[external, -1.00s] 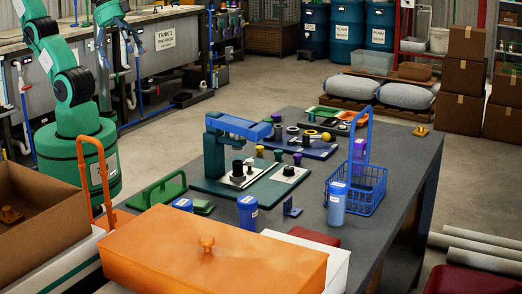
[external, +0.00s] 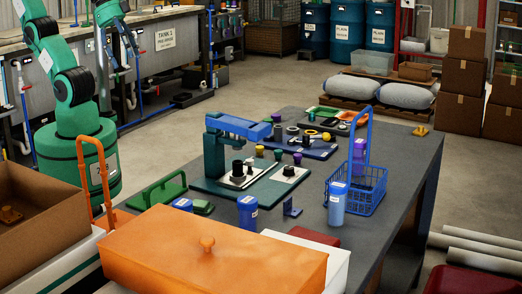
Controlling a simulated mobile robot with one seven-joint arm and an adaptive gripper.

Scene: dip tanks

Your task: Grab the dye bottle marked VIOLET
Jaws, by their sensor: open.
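My green arm stands at the left, and my gripper (external: 118,48) is high in front of the tanks, open and empty, far from the table's bottles.
A blue-and-green press (external: 228,150) stands mid-table. An orange lidded box (external: 205,255) fills the front, with a cardboard box (external: 45,205) to its left. The basket's tall blue handle rises beside the purple bottle. Clear floor (external: 250,85) lies behind the table.

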